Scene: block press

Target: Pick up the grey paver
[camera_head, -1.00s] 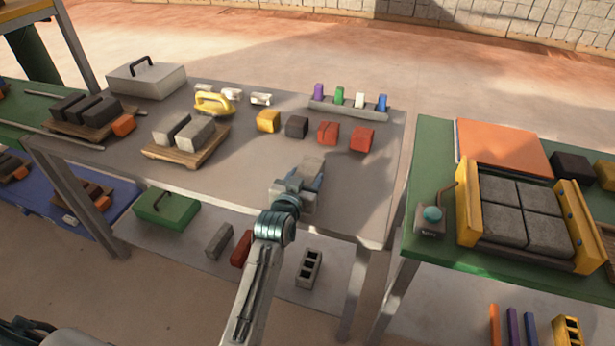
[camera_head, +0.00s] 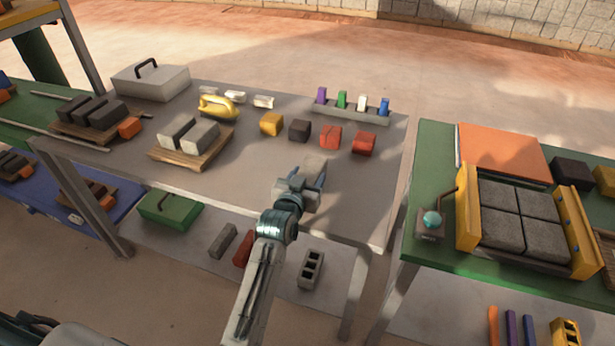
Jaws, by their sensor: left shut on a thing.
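A grey paver (camera_head: 315,164) is at the front middle of the grey table (camera_head: 240,206). My left gripper (camera_head: 309,176) reaches in from the front and is shut on this paver, with a finger on each side. The gripper hides the near part of the paver, and I cannot tell whether it is clear of the table top. Two more grey pavers (camera_head: 201,136) lie on a wooden pallet (camera_head: 165,156) to the left. My right gripper is not in view.
Yellow (camera_head: 271,123), dark (camera_head: 299,130) and red blocks (camera_head: 364,142) stand behind the gripper. A rack (camera_head: 350,112) of coloured pegs is at the back. A yellow-sided press (camera_head: 469,220) holding several grey pavers stands on the green table (camera_head: 425,160) at right, across a gap.

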